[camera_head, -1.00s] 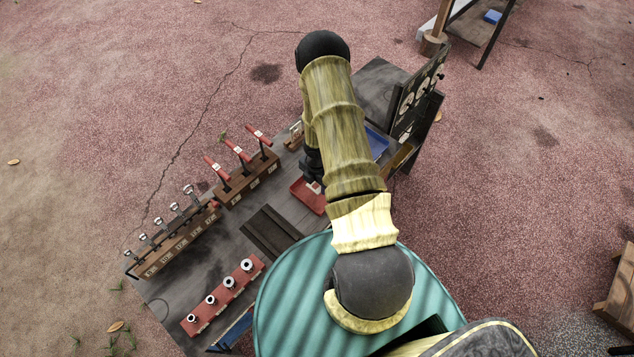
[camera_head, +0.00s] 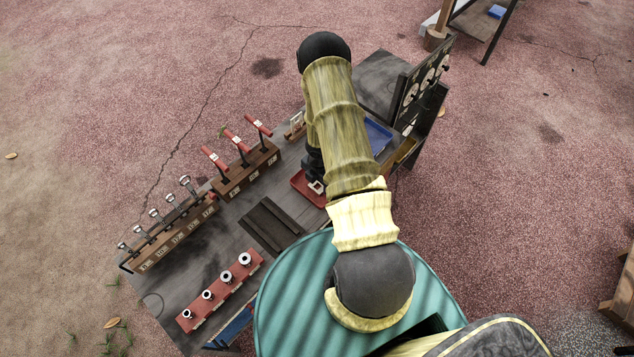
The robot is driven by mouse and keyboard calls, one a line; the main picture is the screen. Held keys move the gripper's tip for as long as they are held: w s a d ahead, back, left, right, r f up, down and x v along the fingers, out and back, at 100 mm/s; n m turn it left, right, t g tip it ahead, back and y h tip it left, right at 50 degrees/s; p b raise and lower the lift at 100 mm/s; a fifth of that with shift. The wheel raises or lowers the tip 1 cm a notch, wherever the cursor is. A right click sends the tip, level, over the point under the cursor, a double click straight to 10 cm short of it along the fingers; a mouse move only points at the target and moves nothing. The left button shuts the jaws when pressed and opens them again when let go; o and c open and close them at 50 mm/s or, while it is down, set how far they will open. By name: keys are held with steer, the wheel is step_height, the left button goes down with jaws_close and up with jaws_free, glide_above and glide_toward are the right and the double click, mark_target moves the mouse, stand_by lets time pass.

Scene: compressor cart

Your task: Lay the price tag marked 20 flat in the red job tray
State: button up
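The red job tray (camera_head: 300,187) lies on the grey cart top, partly hidden behind my arm. My gripper (camera_head: 316,179) is a dark shape pointing down over the tray's right part, mostly covered by my arm. A small whitish piece (camera_head: 316,187) shows at the fingertips, low over or in the tray. It may be the price tag, but no number can be read. I cannot tell whether the fingers hold it or whether it lies flat.
A wooden rack with red-handled tools (camera_head: 247,172) stands left of the tray. A wrench rack (camera_head: 172,236) and a red socket rail (camera_head: 220,292) are nearer the cart's left end. A blue tray (camera_head: 378,136) and a dark upright gauge board (camera_head: 424,85) stand to the right.

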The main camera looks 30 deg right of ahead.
steer(key=o, duration=0.3)
steer(key=shift+a, duration=0.1)
steer(key=shift+w, duration=0.1)
steer(key=shift+w+r, duration=0.1)
steer(key=shift+r, duration=0.55)
steer(key=shift+r+p, duration=0.4)
steer(key=shift+r, duration=7.65)
steer(key=shift+a, duration=0.1)
